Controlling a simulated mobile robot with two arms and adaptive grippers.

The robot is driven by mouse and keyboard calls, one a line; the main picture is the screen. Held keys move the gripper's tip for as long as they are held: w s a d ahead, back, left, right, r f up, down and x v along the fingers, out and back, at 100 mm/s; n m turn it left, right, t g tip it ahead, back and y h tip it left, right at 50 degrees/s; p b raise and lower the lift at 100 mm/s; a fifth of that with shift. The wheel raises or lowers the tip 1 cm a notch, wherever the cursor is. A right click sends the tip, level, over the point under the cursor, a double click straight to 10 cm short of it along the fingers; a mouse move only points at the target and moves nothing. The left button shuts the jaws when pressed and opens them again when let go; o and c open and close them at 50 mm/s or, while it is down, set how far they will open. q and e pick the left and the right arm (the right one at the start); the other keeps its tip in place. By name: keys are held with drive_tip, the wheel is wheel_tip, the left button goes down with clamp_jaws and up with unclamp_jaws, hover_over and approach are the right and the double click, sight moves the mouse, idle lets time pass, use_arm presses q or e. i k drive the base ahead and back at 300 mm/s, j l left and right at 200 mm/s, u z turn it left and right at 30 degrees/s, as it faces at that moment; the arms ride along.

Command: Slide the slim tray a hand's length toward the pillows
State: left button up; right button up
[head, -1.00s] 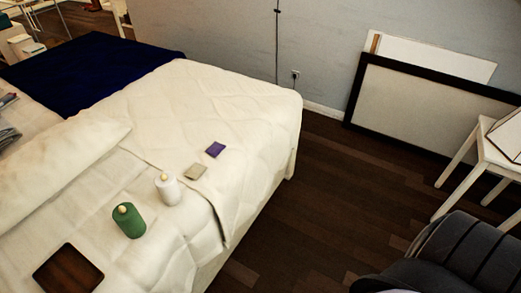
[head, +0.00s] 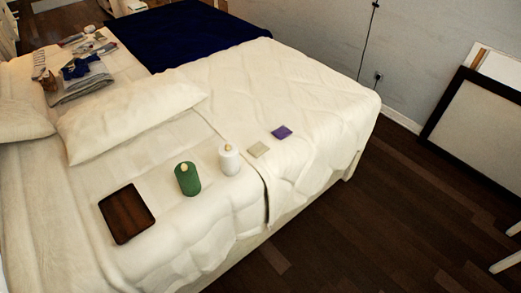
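The slim tray (head: 127,213) is a dark brown, flat rectangle with rounded corners. It lies flat on the white bedding at the near part of the bed. A long white pillow (head: 132,112) lies beyond it, with a gap of bare sheet between. Another white pillow (head: 22,115) is at the left edge. Neither of my grippers is in the head view.
A green bottle (head: 187,179) and a white bottle (head: 229,160) stand right of the tray. A beige square (head: 258,149) and a purple square (head: 282,132) lie farther right. Folded clothes (head: 80,78) lie behind the pillows. Dark floor lies beyond the bed's edge.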

sight(125, 211)
drive_tip(key=i+j+u, duration=0.15)
drive_tip(key=u, duration=1.3)
